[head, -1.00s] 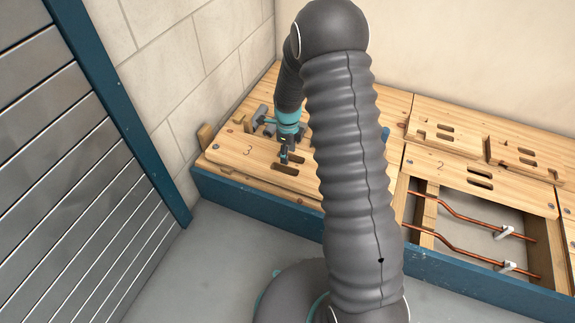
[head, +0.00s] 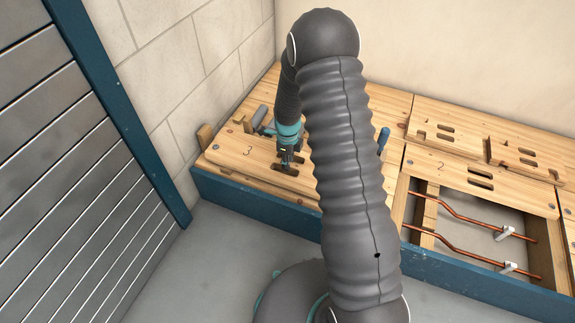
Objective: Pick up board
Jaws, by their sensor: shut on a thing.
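The wooden board marked 3 (head: 262,166) lies at the left end of the bench, with slots cut near its middle. My gripper (head: 287,169) points down at these slots and is shut on the board there. The fingertips are small and partly lost in the dark slots. The board looks flat on the bench, and I cannot see a gap under it. My arm hides its right part.
A grey tool (head: 260,117) lies behind the board near the block wall. A blue-handled tool (head: 383,139) shows right of my arm. Board 2 (head: 455,178) borders an opening with copper pipes (head: 465,217). A slatted metal shutter (head: 70,180) stands left.

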